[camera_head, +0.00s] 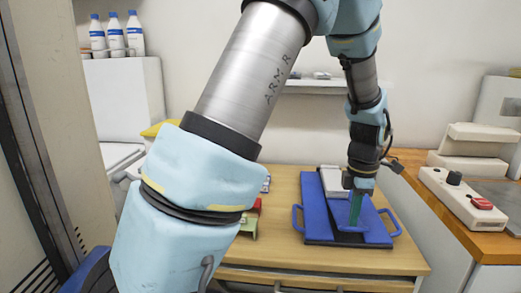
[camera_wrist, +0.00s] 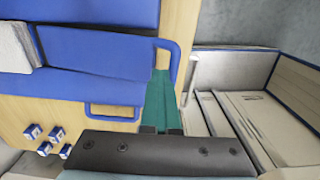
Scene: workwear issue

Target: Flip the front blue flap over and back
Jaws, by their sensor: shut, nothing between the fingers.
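A blue folding board (camera_head: 310,205) with flaps lies flat on the wooden table, with a loop handle at its left and right sides. In the wrist view a blue flap (camera_wrist: 95,62) shows a loop handle (camera_wrist: 177,60) at its right end, and another handle (camera_wrist: 113,112) juts out below it. A light grey folded cloth (camera_head: 333,181) lies at the board's back; its edge shows in the wrist view (camera_wrist: 15,45). My gripper (camera_head: 353,224) points down over the front of the board, its green fingers shut and empty. In the wrist view the fingertips (camera_wrist: 160,74) overlap the handle's opening; contact is unclear.
Several small blue-and-white boxes (camera_wrist: 45,149) sit on the table (camera_head: 380,262) left of the board. A red and green item (camera_head: 250,222) is partly hidden by my arm. A counter (camera_head: 487,240) with a red-switched control box (camera_head: 465,200) stands at right. White shelving (camera_wrist: 215,115) lies beyond the table edge.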

